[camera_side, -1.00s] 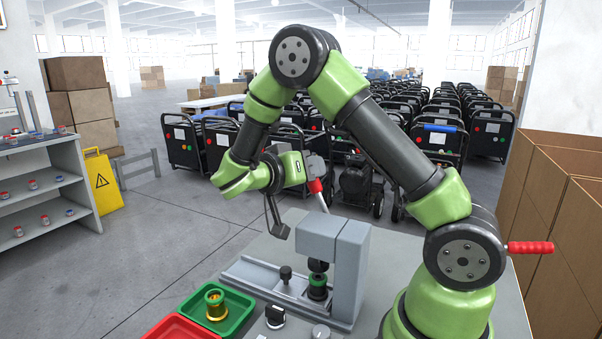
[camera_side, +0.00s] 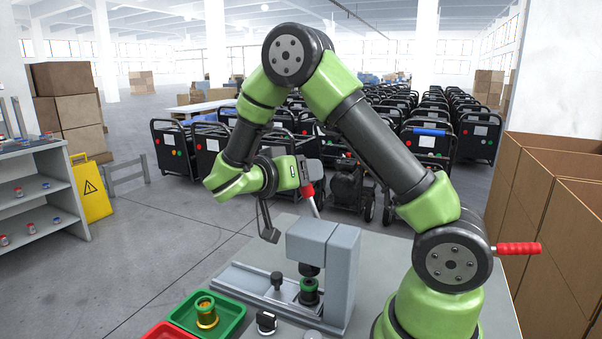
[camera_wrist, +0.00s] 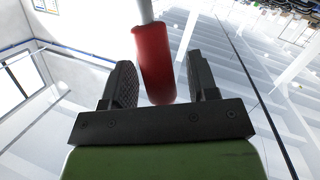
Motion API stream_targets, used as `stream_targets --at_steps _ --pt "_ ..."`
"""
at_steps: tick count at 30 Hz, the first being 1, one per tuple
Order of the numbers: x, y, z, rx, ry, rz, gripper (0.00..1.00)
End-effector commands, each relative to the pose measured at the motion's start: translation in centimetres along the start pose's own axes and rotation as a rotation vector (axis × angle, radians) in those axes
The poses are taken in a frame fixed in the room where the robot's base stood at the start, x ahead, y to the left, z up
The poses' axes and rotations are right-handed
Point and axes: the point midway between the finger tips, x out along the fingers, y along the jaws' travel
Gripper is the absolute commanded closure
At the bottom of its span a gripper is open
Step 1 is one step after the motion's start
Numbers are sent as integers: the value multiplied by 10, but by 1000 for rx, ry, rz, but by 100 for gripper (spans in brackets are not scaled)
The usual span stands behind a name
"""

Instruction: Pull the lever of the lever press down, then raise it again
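The grey lever press (camera_side: 325,258) stands on the grey workbench. Its lever has a pale rod and a red grip (camera_side: 307,191), and the rod points up, tilted to the left. The red grip (camera_wrist: 154,62) also shows in the wrist view, between my two fingers, with a clear gap on its right and a narrow one on its left. My gripper (camera_side: 312,178) is open around the grip near its end. The black press head (camera_side: 309,269) is above a dark green-black part (camera_side: 309,291), apparently with a small gap.
A green tray (camera_side: 235,322) holds a brass-coloured part with a green top (camera_side: 207,312). A red tray (camera_side: 160,333) is beside it. A black knob (camera_side: 266,322) is in front of the press. Cardboard boxes (camera_side: 550,190) stand on the right. A red handle (camera_side: 518,248) shows beside my arm.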

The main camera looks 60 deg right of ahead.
Motion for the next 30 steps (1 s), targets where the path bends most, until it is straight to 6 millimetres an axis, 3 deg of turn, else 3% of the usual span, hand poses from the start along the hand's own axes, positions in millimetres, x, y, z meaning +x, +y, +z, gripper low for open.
stream_targets --at_steps 7,19,30 --pt "-15 -1 0 1 2 -4 46" --pt "-88 -1 0 1 2 -4 46" --pt "-100 0 0 -1 0 0 46"
